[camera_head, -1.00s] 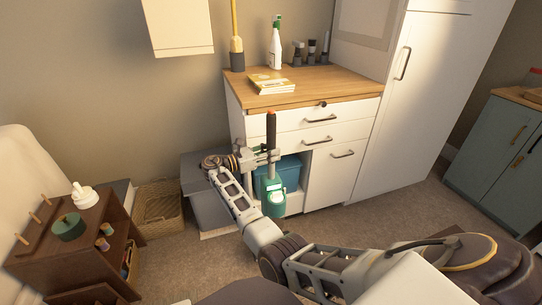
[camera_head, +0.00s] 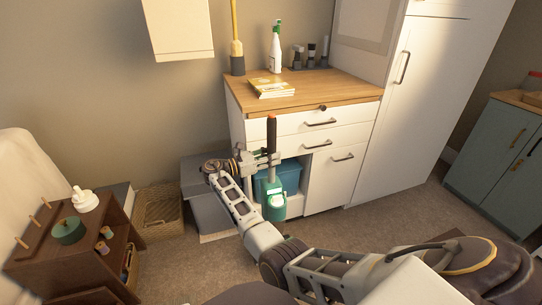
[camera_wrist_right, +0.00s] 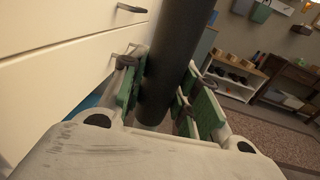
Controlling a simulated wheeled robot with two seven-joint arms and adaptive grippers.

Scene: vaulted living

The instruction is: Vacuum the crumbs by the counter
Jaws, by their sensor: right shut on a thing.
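A green vacuum (camera_head: 275,203) with a dark upright handle stands in front of the white counter cabinet (camera_head: 333,187). My right gripper (camera_head: 266,158) is shut on the vacuum's handle. In the right wrist view the dark handle (camera_wrist_right: 177,60) runs between the green finger pads of the gripper (camera_wrist_right: 160,100). The vacuum's lower end is close to the floor; I cannot tell whether it touches. No crumbs can be made out on the carpet. My left gripper is not in view.
A teal bin (camera_head: 287,176) sits in the cabinet's open bay behind the vacuum. Grey boxes (camera_head: 203,207) and a wicker basket (camera_head: 158,212) stand to the left. A brown shelf unit (camera_head: 75,255) is at the lower left. Carpet is free at the right (camera_head: 388,213).

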